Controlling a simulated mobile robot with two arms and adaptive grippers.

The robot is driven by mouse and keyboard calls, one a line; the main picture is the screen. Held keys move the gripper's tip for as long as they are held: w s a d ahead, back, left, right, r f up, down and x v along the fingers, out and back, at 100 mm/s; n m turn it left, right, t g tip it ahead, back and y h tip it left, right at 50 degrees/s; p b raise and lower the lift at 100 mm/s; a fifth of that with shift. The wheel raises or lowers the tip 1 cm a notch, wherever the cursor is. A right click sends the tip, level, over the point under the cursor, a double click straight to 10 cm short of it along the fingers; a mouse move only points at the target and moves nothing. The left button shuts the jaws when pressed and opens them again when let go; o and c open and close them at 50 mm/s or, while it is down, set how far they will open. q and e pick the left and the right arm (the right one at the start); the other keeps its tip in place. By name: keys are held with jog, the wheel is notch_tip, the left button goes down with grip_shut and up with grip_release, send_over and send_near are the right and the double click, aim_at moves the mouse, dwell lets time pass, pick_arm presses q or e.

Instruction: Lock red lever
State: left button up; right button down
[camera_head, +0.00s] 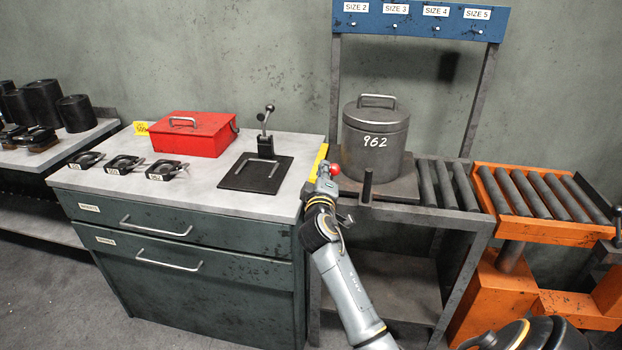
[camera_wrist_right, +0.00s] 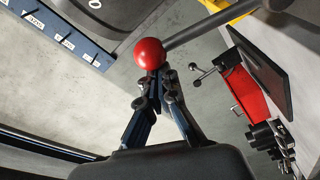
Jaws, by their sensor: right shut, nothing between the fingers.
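The red lever shows as a round red knob (camera_head: 334,169) in the head view, at the left front of the dark stand, beside a yellow strip (camera_head: 318,162). In the right wrist view the red knob (camera_wrist_right: 150,53) sits on a dark grey rod (camera_wrist_right: 205,25) that runs up to the right. My right gripper (camera_head: 326,182) is shut and empty. In the wrist view its fingertips (camera_wrist_right: 160,76) are right at the knob's lower edge; I cannot tell whether they touch it. The gripper partly hides the lever in the head view. My left gripper is not in view.
A grey lidded cylinder (camera_head: 376,138) marked 962 stands on the stand behind the lever. A short dark post (camera_head: 367,186) rises just right of the gripper. Left is a drawer cabinet (camera_head: 200,190) with a red box (camera_head: 195,134). Rollers (camera_head: 540,192) lie right.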

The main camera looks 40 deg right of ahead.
aim_at(339, 171)
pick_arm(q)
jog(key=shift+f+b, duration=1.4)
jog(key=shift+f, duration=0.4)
pick_arm(e)
jog(key=shift+s+d+f+m+h, duration=0.25)
jog(key=shift+s+d+m, duration=0.45)
jog(key=shift+m, duration=0.35)
jog(key=shift+s+d+f+m+h, duration=0.15)
jog(key=shift+s+d+m+h, duration=0.1)
jog(key=shift+s+d+m, duration=0.55)
jog(key=shift+a+m, duration=0.2)
jog(key=shift+m, duration=0.05)
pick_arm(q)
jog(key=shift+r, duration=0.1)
